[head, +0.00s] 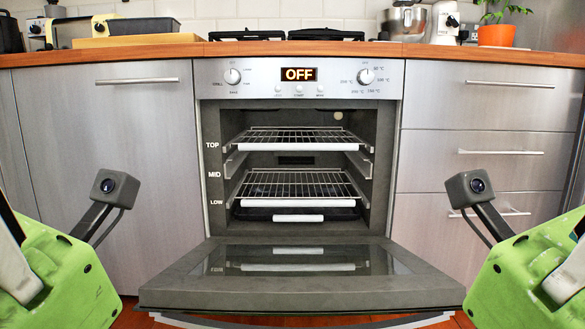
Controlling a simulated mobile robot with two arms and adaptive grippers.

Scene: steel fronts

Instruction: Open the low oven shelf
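The oven (300,183) stands in the middle with its door (300,280) folded down flat toward me. Inside, the low shelf (297,202) is a wire rack with a white front bar, level with the LOW label. It appears to sit within the cavity. An upper wire rack (298,147) with a white bar lies between the TOP and MID labels. Parts of my green left arm show at the lower left edge and of my green right arm at the lower right edge. The fingertips of both grippers are out of frame.
A dark tray (298,217) with a white bar lies under the low shelf. The oven panel (299,77) reads OFF. Steel cabinet fronts (110,165) and drawers (488,160) flank the oven. A wooden counter (200,49) runs above. The space above the lowered door is clear.

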